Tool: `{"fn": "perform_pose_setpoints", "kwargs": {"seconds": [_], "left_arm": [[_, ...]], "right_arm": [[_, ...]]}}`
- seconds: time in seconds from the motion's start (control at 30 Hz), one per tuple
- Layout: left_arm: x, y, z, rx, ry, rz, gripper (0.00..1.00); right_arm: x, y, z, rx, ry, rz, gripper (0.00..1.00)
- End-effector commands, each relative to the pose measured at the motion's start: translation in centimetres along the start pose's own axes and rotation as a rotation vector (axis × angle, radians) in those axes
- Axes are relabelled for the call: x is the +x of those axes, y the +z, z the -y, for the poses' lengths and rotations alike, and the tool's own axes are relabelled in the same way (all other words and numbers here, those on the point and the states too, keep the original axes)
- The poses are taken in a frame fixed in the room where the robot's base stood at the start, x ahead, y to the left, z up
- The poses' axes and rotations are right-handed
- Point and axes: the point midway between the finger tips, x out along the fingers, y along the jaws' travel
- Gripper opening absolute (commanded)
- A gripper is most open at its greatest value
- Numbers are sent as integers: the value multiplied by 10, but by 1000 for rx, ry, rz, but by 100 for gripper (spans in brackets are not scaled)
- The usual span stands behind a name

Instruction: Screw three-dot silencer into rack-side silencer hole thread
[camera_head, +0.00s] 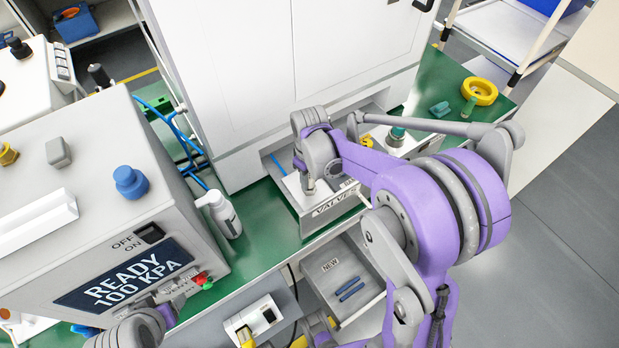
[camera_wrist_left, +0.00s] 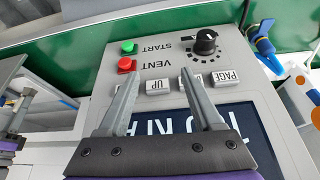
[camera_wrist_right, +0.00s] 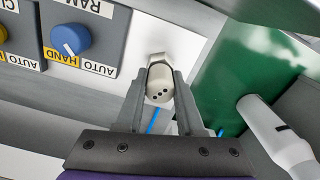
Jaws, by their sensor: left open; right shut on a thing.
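The three-dot silencer (camera_wrist_right: 159,85) is a pale, rounded cylinder with dark dots on its end, seen in the right wrist view. My right gripper (camera_wrist_right: 160,98) is shut on it, one finger on each side. A pale hex part (camera_wrist_right: 159,60) shows just beyond it, against the light grey panel (camera_wrist_right: 130,40). The hole thread is hidden, and I cannot tell how far the silencer sits in it. In the head view, my right gripper (camera_head: 308,186) points down at the VALVES box (camera_head: 335,206). My left gripper (camera_wrist_left: 160,100) is open and empty before the control panel (camera_wrist_left: 185,65).
A blue AUTO/HAND knob (camera_wrist_right: 70,39) is left of the silencer in the right wrist view. An open NEW drawer (camera_head: 345,280) holds blue parts. START (camera_wrist_left: 128,47) and VENT (camera_wrist_left: 126,65) buttons are close to my left fingers.

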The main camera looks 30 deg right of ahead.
Motion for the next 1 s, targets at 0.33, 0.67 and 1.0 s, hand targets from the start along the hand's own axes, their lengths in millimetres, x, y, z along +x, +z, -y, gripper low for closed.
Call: {"fn": "perform_pose_setpoints", "kwargs": {"seconds": [0.33,0.67,1.0], "left_arm": [[0,0,0,0,0,0,67],[0,0,0,0,0,0,67],[0,0,0,0,0,0,67]], "right_arm": [[0,0,0,469,1,0,0],[0,0,0,513,1,0,40],[0,0,0,508,0,0,53]]}}
